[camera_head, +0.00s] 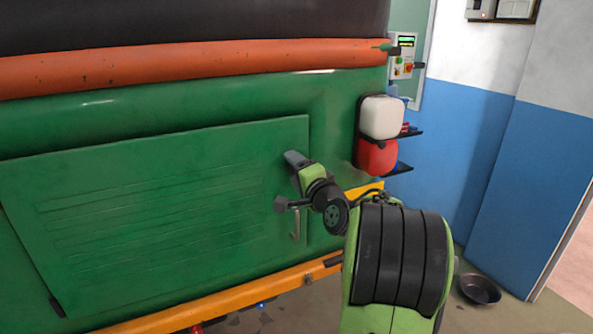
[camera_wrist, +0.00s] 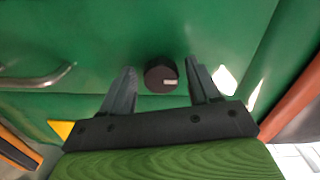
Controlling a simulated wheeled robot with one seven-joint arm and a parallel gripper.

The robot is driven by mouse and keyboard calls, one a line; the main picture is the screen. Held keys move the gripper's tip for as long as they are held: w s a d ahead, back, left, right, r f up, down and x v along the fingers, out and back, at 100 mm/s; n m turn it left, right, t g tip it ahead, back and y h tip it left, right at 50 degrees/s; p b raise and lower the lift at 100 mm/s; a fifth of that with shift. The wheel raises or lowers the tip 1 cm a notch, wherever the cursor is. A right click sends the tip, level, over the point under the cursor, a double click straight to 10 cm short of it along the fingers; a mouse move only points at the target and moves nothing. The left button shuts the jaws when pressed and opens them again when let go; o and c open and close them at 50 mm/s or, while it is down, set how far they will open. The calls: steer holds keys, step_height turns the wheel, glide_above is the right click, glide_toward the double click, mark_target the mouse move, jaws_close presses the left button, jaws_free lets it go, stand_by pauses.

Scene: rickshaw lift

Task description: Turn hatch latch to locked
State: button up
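The green hatch (camera_head: 150,165) fills the left of the head view. In the wrist view, a round black latch knob (camera_wrist: 160,72) with a small pale mark sits on the green panel. My gripper (camera_wrist: 160,63) is open, with one grey finger on each side of the knob. Gaps show between the knob and both fingers, so they do not appear to touch it. In the head view my gripper (camera_head: 288,181) is at the hatch's right side, and the knob is not clearly visible there.
A metal handle (camera_head: 295,226) is below my gripper on the hatch; it also shows in the wrist view (camera_wrist: 38,78). An orange rail (camera_head: 250,286) runs below. White (camera_head: 381,117) and red (camera_head: 376,157) canisters stand to the right. A dark bowl (camera_head: 480,289) lies on the floor.

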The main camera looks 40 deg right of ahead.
steer(key=shift+o, duration=0.2)
steer(key=b+v, duration=0.2)
steer(key=v, duration=1.4)
steer(key=shift+b, duration=0.35)
steer(key=shift+w, duration=0.1)
steer(key=w+a+f+n+g+y+p, duration=0.1)
steer(key=a+f+n+g+y+p, duration=0.15)
steer(key=a+n, duration=0.55)
steer(key=w+a+f+n+g+y+p, duration=0.1)
steer(key=a+f+n+g+y+p, duration=0.2)
steer(key=a, duration=0.9)
steer(key=s+a+f+n+g, duration=0.1)
steer(key=s+a+n+g, duration=0.1)
steer(key=s, duration=0.4)
steer(key=s+a+n+g+p, duration=0.1)
steer(key=s+a+n+g, duration=0.2)
steer(key=s, duration=0.4)
steer(key=n+g, duration=0.1)
steer(key=n, duration=0.1)
steer(key=shift+a+f+n+p, duration=0.3)
steer(key=shift+f+n, duration=0.1)
steer(key=shift+h, duration=0.25)
